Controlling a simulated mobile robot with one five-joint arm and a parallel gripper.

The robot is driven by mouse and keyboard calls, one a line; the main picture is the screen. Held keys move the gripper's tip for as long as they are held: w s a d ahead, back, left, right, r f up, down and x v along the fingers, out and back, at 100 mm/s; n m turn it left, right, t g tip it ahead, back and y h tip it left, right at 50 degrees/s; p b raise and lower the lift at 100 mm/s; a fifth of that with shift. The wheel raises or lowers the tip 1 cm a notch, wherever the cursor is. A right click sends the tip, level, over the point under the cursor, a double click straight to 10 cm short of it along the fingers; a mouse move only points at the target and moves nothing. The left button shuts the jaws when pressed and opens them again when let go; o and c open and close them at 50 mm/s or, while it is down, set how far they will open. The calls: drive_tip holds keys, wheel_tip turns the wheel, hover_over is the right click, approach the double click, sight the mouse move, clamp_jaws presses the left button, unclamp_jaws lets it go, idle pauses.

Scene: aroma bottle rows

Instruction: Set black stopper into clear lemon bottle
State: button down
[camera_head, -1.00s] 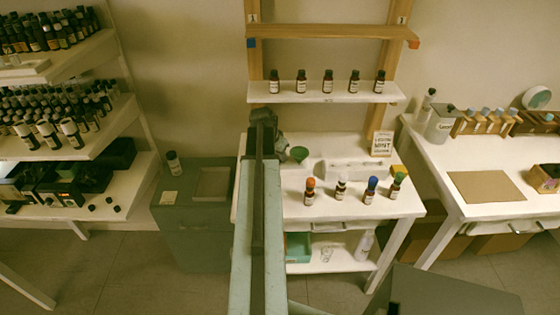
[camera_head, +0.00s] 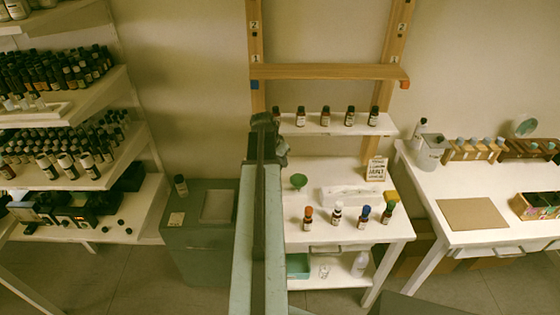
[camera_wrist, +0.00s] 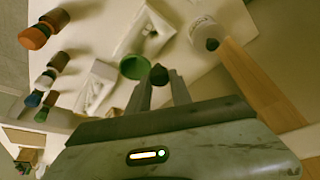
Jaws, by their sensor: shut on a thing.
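My gripper (camera_wrist: 160,88) shows in the wrist view with its two fingers close together. It is shut on a small black stopper (camera_wrist: 158,75) at the fingertips. In the head view my gripper (camera_head: 265,122) is a dark shape in front of the back shelf's left end, and the stopper cannot be made out there. A pale rounded vessel (camera_wrist: 203,30) with a dark spot stands beyond the fingers at upper right in the wrist view. I cannot tell whether it is the clear lemon bottle. No lemon label is readable on any bottle.
A green bowl (camera_head: 298,181) stands on the white table (camera_head: 345,232), close beside the stopper in the wrist view. Bottles with orange (camera_head: 308,212), white (camera_head: 337,210), blue (camera_head: 364,212) and green (camera_head: 389,208) caps line the front. A sign (camera_head: 376,169) stands behind. A wooden frame (camera_head: 330,72) rises behind the table.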

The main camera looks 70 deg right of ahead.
wheel_tip(320, 180, up, 16)
drive_tip(key=p, duration=1.3)
drive_tip(key=shift+f+p, duration=0.15)
drive_tip(key=shift+p, duration=0.25)
